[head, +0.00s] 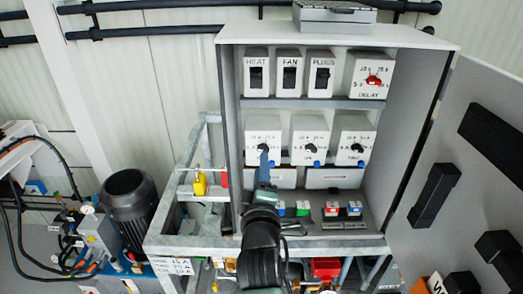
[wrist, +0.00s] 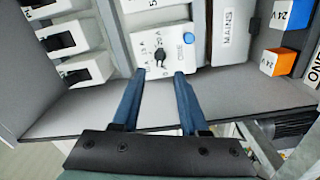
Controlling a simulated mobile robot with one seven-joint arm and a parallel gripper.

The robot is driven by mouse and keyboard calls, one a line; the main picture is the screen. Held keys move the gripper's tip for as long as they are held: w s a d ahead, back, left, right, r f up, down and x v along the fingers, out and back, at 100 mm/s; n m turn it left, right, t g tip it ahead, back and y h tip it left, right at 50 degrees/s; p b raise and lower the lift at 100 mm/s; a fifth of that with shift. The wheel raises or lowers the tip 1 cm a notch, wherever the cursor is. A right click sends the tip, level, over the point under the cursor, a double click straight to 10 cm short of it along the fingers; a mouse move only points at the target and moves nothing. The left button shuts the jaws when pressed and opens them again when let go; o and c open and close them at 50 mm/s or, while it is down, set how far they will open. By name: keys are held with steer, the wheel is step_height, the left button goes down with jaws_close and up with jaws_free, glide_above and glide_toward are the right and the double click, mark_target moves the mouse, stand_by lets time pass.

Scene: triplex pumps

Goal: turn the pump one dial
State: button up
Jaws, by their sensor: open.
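The pump one dial is a black knob on a white box (head: 265,132), the leftmost in the cabinet's middle row. In the wrist view, the box (wrist: 178,38) carries the word ONE, amp markings and a blue button. Its knob (wrist: 161,54) shows just ahead of the gap between my fingertips. My gripper (head: 264,158) is in front of this box, its blue fingers partly covering the box's lower part. In the wrist view, my gripper (wrist: 159,75) is open, with a finger on either side below the knob. I cannot tell whether either finger touches the box.
Two similar dial boxes (head: 309,134) (head: 353,134) stand to the right. Above are the HEAT (head: 257,76), FAN (head: 289,76) and PLUGS (head: 321,76) switches and a DELAY dial (head: 373,80) with a red knob. Cabinet walls and an open door (head: 430,150) flank the space.

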mark_target(261, 151)
steer(key=shift+w+p, duration=0.35)
steer(key=shift+w, duration=2.45)
jaws_close()
